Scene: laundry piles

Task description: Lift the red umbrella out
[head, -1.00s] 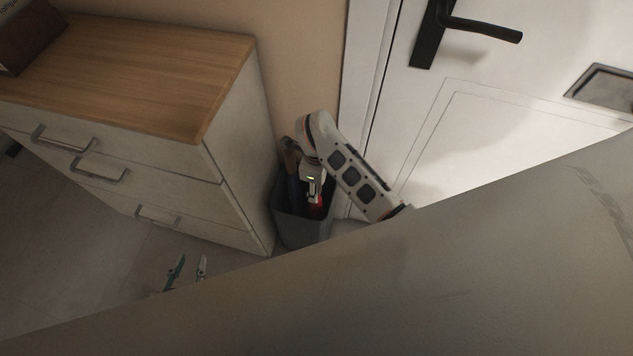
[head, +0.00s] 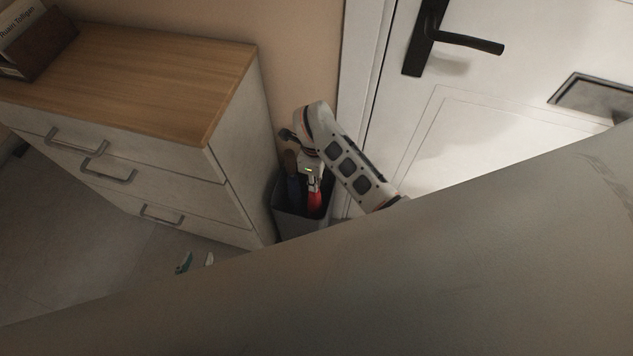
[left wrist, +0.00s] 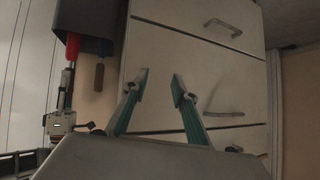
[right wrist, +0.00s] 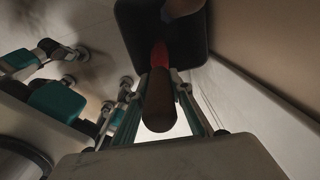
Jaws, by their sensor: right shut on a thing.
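The red umbrella (head: 314,201) stands in a dark grey bin (head: 300,226) between the drawers and the door, its lower part hidden inside. My right gripper (head: 313,183) is above the bin, shut on the umbrella's upper end. In the right wrist view the brown handle (right wrist: 159,105) sits between the fingers, with red cloth (right wrist: 159,57) beyond it. A dark blue umbrella (head: 293,191) with a brown handle stands beside it in the bin. My left gripper (left wrist: 160,76) is open and empty in front of the drawers. Only its tips (head: 195,262) show in the head view.
A white chest of drawers (head: 120,155) with a wooden top stands close left of the bin. A white door (head: 500,100) with a black handle (head: 465,42) is to the right. A box (head: 35,45) lies on the chest. Floor is clear at left.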

